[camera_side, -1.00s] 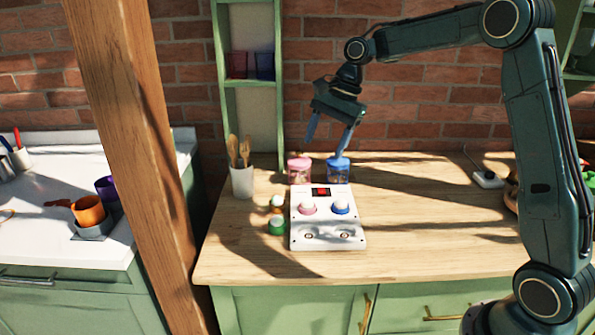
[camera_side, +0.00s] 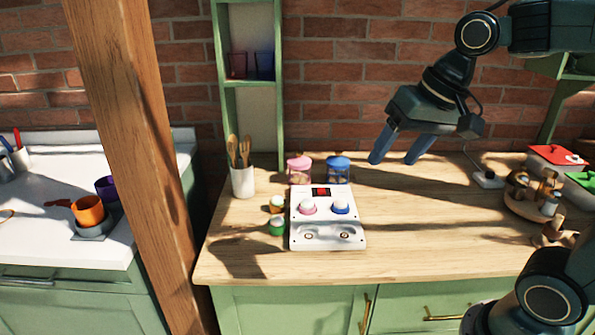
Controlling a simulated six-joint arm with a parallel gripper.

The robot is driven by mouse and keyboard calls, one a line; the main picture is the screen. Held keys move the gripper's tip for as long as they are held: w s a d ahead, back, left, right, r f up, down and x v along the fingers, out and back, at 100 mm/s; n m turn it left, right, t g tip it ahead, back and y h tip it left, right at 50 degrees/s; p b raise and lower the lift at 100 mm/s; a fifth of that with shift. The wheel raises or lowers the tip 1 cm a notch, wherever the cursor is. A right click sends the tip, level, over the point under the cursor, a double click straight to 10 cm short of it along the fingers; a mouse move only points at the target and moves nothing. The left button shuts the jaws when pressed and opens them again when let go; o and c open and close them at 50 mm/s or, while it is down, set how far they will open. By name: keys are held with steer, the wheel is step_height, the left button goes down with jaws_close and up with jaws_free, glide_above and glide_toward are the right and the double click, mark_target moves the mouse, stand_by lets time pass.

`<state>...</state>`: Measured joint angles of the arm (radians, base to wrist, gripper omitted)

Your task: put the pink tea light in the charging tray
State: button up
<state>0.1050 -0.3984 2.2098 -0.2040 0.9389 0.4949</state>
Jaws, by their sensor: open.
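The white charging tray (camera_side: 328,238) lies on the wooden counter, with a dark and red display at its back. The pink tea light (camera_side: 308,206) sits in the tray's back left slot, its white top up. A blue-based tea light (camera_side: 341,206) sits in the back right slot. The two front slots are empty. A green tea light (camera_side: 277,225) and an orange-brown one (camera_side: 277,204) stand on the counter left of the tray. My gripper (camera_side: 397,161) is open and empty, in the air to the right of and above the tray, its fingers pointing down.
A pink-lidded jar (camera_side: 299,170) and a blue-lidded jar (camera_side: 338,169) stand behind the tray. A utensil pot (camera_side: 242,181) is at left. A wooden stand (camera_side: 530,200) and a red-lidded box (camera_side: 557,158) are at right. The counter between is clear.

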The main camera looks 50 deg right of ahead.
steer(key=s+f+n+t+h, duration=0.1)
steer(key=s+f+n, duration=0.2)
steer(key=s, duration=0.6)
steer(key=shift+d+f+n, duration=0.25)
steer(key=shift+d+n, duration=0.15)
steer(key=shift+n, duration=0.5)
